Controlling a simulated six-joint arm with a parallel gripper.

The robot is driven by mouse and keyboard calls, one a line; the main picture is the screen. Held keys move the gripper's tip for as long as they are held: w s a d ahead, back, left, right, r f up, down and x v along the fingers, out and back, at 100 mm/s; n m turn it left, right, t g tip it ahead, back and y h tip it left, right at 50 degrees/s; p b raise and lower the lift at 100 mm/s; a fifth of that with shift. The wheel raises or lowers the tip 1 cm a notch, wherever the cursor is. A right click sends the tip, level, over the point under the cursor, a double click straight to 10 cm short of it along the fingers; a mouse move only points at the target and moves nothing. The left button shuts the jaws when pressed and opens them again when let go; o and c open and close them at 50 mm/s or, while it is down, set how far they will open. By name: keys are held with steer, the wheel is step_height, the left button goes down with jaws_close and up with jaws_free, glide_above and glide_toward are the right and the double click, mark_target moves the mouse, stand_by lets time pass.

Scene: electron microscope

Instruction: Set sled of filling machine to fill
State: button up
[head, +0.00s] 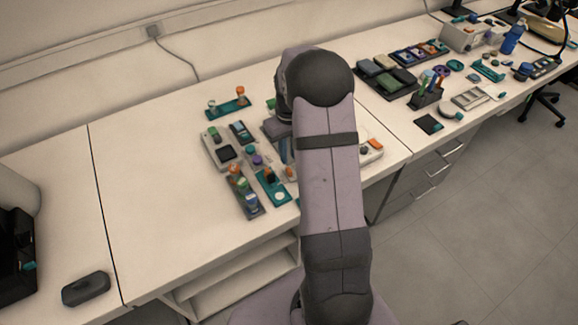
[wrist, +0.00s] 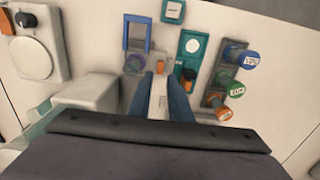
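My gripper (wrist: 161,77) reaches into the wrist view from below, its two blue-grey fingers apart with a narrow gap and nothing clearly held. A light grey machine block (wrist: 85,98) stands left of the fingers, with a pale part continuing under and between them. A blue frame (wrist: 128,32) with an open window lies just ahead. I cannot tell for certain which part is the filling machine's sled, or its setting; the fingers cover the area. In the head view my arm hides most of this spot, and the gripper (head: 286,150) shows only partly at its left.
Right of the fingers is a teal panel (wrist: 183,60) with a black knob, then a rack of labelled, coloured-cap vials (wrist: 236,80). A white device with a round plate (wrist: 33,57) is at left. Open bench lies left in the head view (head: 150,190).

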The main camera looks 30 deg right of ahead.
mark_target(289, 170)
steer(key=shift+f+p, duration=0.75)
steer(key=shift+f, duration=2.65)
jaws_close()
